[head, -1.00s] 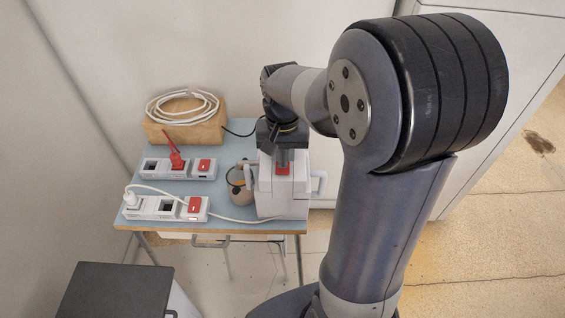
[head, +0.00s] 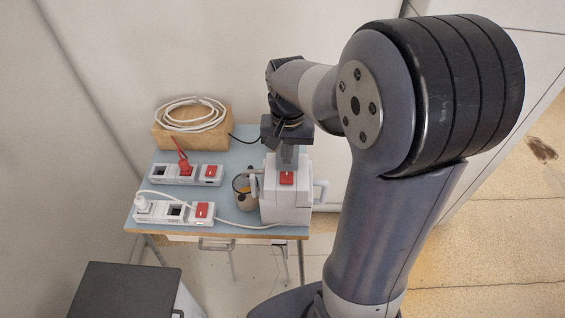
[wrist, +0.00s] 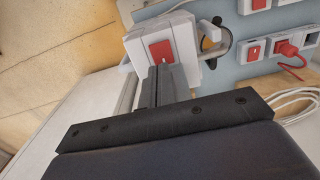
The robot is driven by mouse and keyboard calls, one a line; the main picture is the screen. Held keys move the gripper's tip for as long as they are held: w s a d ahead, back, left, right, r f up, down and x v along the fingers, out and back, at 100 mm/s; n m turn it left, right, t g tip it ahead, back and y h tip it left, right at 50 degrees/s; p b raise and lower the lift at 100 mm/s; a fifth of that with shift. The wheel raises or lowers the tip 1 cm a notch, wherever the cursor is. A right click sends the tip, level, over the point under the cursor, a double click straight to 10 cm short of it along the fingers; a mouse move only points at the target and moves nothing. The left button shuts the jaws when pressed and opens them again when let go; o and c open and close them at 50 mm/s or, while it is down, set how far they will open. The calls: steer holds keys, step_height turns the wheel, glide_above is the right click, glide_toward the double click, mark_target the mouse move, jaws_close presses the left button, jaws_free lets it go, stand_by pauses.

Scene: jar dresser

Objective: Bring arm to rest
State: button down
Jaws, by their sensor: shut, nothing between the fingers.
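My gripper (head: 288,160) points down over a white box-like appliance (head: 285,207) at the right side of a small blue-topped table (head: 230,160). Its fingers are shut and hold nothing. The fingertips are close to a red switch (head: 287,178) on the appliance. In the wrist view the shut fingers (wrist: 163,82) end just below the red switch (wrist: 160,51) in the picture. I cannot tell whether they touch it.
Two white power strips (head: 186,174) (head: 173,212) with red switches lie on the table's left. A red plug (head: 182,160) sits in the rear strip. A cardboard box (head: 190,135) carries a coiled white cable (head: 190,113). A glass jug (head: 243,190) stands beside the appliance.

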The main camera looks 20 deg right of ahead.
mark_target(287, 180)
steer(key=shift+f, duration=0.1)
step_height(287, 180, down, 7)
steer(key=b, duration=0.6)
steer(key=shift+r, duration=0.3)
